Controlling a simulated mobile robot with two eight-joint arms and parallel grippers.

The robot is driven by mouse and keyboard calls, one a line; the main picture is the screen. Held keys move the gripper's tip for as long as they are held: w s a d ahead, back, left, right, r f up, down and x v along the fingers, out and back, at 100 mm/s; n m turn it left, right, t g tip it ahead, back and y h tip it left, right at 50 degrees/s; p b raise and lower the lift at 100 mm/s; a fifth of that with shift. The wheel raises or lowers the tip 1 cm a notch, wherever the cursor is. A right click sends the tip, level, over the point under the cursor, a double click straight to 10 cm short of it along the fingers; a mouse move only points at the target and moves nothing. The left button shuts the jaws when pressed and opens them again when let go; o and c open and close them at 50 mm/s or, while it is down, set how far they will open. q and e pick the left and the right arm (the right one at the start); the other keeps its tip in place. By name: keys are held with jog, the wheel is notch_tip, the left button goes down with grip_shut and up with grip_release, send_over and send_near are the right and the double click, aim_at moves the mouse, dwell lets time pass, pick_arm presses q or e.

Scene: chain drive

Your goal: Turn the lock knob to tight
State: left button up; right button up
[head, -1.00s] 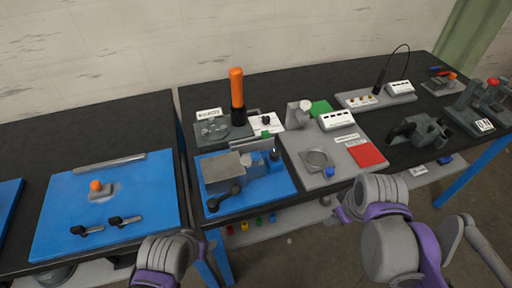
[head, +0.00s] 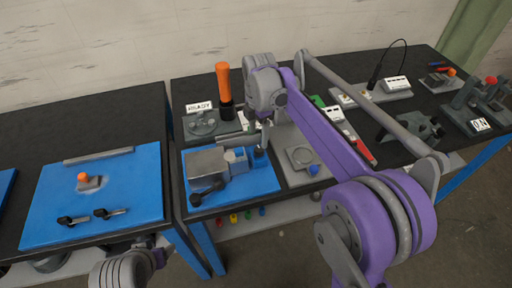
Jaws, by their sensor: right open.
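A grey fixture (head: 207,164) sits on a blue mat (head: 235,187) at the middle of the bench. It has a black crank-like handle (head: 203,196) at its front left and a small dark upright knob (head: 260,157) at its right end. I cannot tell for certain which is the lock knob, and no tight mark is readable. My right gripper (head: 252,138) is open, pointing down just above and behind the fixture's right end, close to the dark knob. Whether it touches is unclear. My left gripper is out of view; only part of my left arm shows at the bottom.
An orange-handled tool (head: 223,85) stands behind the fixture by a grey round device (head: 201,124). A grey plate with a ring (head: 302,157) lies to the right, partly behind my right arm. Another blue mat (head: 125,178) holds an orange-topped piece and black levers.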

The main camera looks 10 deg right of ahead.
aim_at(258, 149)
notch_tip(258, 149, down, 7)
dwell(0.3)
grip_shut()
dwell(0.3)
